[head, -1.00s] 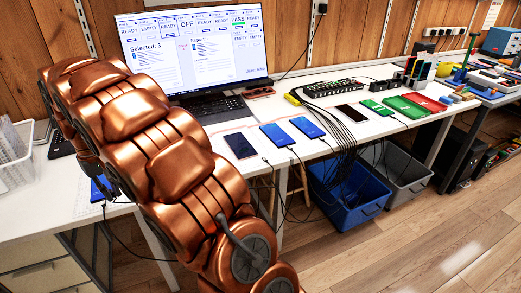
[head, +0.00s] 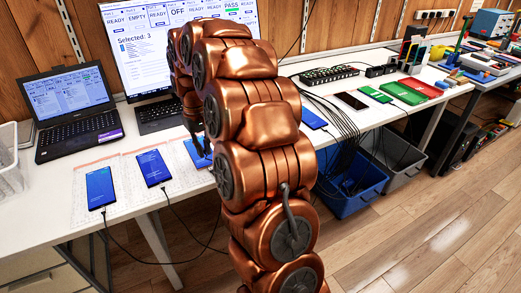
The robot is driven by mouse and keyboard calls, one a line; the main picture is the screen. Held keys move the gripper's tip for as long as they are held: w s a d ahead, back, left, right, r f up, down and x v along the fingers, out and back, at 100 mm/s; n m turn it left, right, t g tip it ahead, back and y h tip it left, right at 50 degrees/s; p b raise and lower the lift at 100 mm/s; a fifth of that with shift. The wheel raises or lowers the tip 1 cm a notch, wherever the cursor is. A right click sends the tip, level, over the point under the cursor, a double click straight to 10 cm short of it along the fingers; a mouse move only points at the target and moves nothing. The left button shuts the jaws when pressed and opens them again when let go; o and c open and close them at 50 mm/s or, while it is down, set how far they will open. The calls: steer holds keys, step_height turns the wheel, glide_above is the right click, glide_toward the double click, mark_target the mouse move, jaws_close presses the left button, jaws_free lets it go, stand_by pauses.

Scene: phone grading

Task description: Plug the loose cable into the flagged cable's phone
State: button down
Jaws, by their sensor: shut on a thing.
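My gripper (head: 198,125) is dark and small, partly hidden by my copper arm. It is low over a phone with a lit blue screen (head: 197,154); whether it touches that phone cannot be told. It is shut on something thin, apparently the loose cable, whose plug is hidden. Two more blue-screen phones, the far left one (head: 99,188) and its neighbour (head: 153,168), lie on pale mats with dark cables at their near ends. Another blue phone (head: 312,118) shows right of my arm. No cable flag can be made out.
A laptop (head: 75,118) and a monitor (head: 136,50) reading "Selected: 3" stand behind the phones. A black hub (head: 330,74), dark phone (head: 350,101), green tray (head: 403,94) and red tray (head: 426,89) lie right. A blue bin (head: 352,203) stands below hanging cables.

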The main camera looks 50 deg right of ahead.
steer(key=shift+m, duration=0.6)
steer(key=s+d+f, duration=0.1)
steer(key=s+d, duration=0.2)
steer(key=d, duration=0.1)
steer(key=s+d, duration=0.4)
steer(key=s+d+f, duration=0.1)
steer(key=s+d, duration=0.3)
steer(key=shift+s+d+f+p, duration=0.1)
steer(key=shift+d+f+p, duration=0.2)
steer(key=shift+f+p, duration=0.05)
steer(key=shift+w+d+f, duration=0.15)
steer(key=shift+w+f, duration=0.25)
steer(key=shift+f, duration=0.3)
steer(key=shift+w+d+f, duration=0.1)
steer(key=shift+w+f, duration=0.25)
steer(key=shift+f, duration=0.35)
steer(key=shift+w+d+f, duration=0.15)
steer(key=shift+w, duration=0.3)
stand_by(0.8)
stand_by(0.7)
steer(key=c, duration=1.1)
jaws_free()
steer(key=shift+c, duration=0.2)
steer(key=shift+s+r+p, duration=0.2)
steer(key=shift+s+r, duration=0.05)
steer(key=shift+r, duration=1.05)
steer(key=shift+s+r+p, duration=0.15)
steer(key=shift+s+r, duration=0.05)
steer(key=shift+r, duration=1.05)
